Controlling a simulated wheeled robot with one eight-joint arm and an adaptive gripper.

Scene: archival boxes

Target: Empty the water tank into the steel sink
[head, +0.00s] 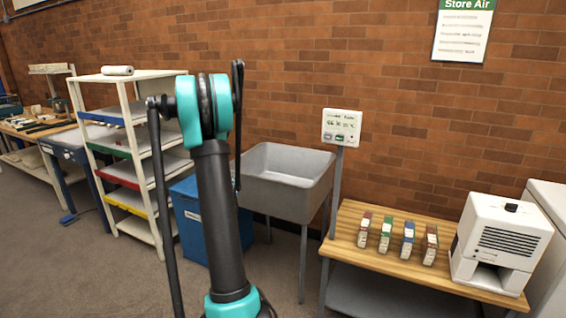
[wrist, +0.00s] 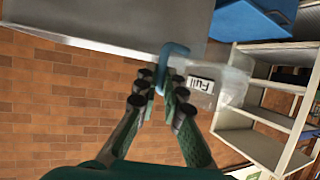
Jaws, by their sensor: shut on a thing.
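The steel sink (head: 282,195) stands on legs against the brick wall, right of my arm in the head view. In the wrist view a grey sink surface (wrist: 100,22) fills the upper left. My gripper (wrist: 162,84) is shut on the blue handle of the water tank (wrist: 233,84), a clear container with a label reading "Full". The label looks upside down in this view. The tank is held off to the side of the fingers, close to the sink edge in the picture. I cannot tell the water level. Neither gripper nor tank shows in the head view, where my arm blocks part of the scene.
A white machine (head: 503,238) with an open slot low in front stands on a wooden bench (head: 345,222) with several small coloured boxes. A sign panel (head: 341,127) stands beside the sink. A blue bin (head: 190,220) and white shelves (head: 140,75) are on the left.

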